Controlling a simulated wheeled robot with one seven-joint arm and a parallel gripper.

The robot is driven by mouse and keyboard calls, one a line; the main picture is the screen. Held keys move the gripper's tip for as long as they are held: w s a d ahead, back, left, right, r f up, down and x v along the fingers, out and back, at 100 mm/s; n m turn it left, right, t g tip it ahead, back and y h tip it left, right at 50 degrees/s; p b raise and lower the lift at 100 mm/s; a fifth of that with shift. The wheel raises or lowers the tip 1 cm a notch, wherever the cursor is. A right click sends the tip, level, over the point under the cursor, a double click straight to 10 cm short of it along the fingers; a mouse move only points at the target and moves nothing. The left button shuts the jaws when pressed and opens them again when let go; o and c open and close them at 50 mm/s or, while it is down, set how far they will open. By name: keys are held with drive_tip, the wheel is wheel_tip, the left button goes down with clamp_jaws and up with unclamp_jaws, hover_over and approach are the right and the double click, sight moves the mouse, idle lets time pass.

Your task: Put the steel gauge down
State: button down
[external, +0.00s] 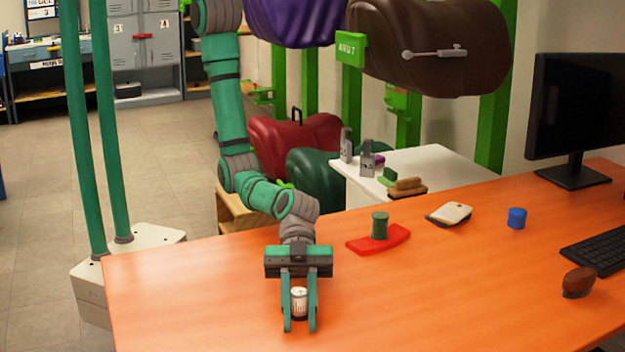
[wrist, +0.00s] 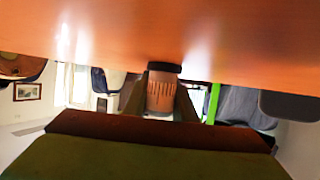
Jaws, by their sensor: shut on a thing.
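My gripper (external: 299,320) is shut on a pale cylinder with dark tick marks, which I take as the steel gauge (external: 299,298). It is held upright between the two green fingers, low over the front left of the orange table (external: 450,310). In the wrist view, the gauge (wrist: 160,95) shows between the fingers, with a dark band at its end (wrist: 164,67) against the orange surface. I cannot tell if that end touches the table.
A red curved piece (external: 362,243) with a green spool (external: 379,225) stands behind and right of my gripper. A pale pad (external: 450,213), blue cup (external: 516,218), brown oval thing (external: 578,281) and keyboard (external: 600,250) are further right. Table around the gripper is clear.

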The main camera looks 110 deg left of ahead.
drive_tip(key=c, duration=1.5)
unclamp_jaws()
drive_tip(key=shift+o, duration=0.2)
drive_tip(key=shift+a+r, duration=0.15)
drive_tip(key=shift+r, duration=0.05)
drive_tip(key=v, duration=1.1)
drive_tip(key=shift+s+a+r, duration=0.15)
drive_tip(key=shift+a+r, duration=0.1)
drive_tip(key=shift+a, duration=0.05)
